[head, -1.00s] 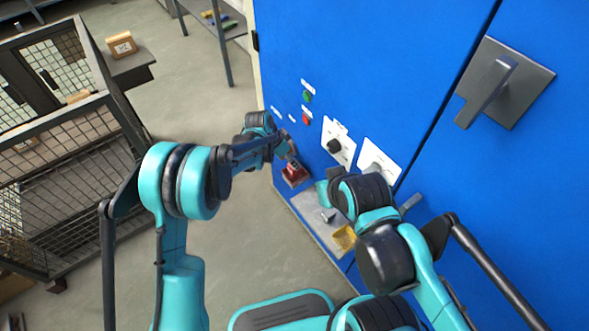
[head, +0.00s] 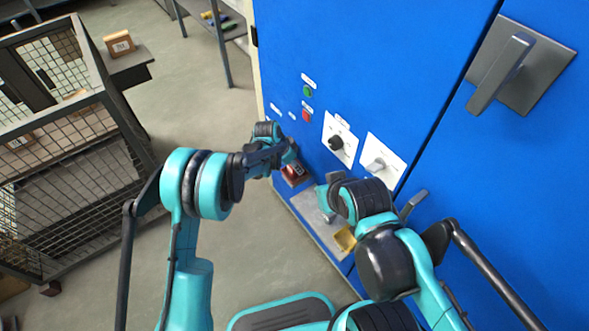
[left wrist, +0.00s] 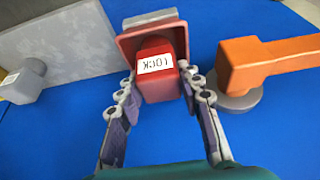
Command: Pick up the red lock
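The red lock (left wrist: 158,80), with a white label reading LOCK, sits in a red open-sided holder (left wrist: 128,44) on the blue cabinet front. In the left wrist view my left gripper (left wrist: 158,82) has its two fingers spread, one on each side of the lock, with a gap showing at the right. In the head view the lock (head: 295,174) shows partly below my left gripper (head: 291,157). My right gripper (head: 327,195) is in front of the grey plate low on the cabinet; its fingers are too small to read.
An orange handle (left wrist: 262,62) on a round grey base is right of the lock in the left wrist view. The blue cabinet (head: 370,70) carries knobs, buttons and a large grey handle (head: 505,72). A mesh cage (head: 70,150) stands left; the floor between is clear.

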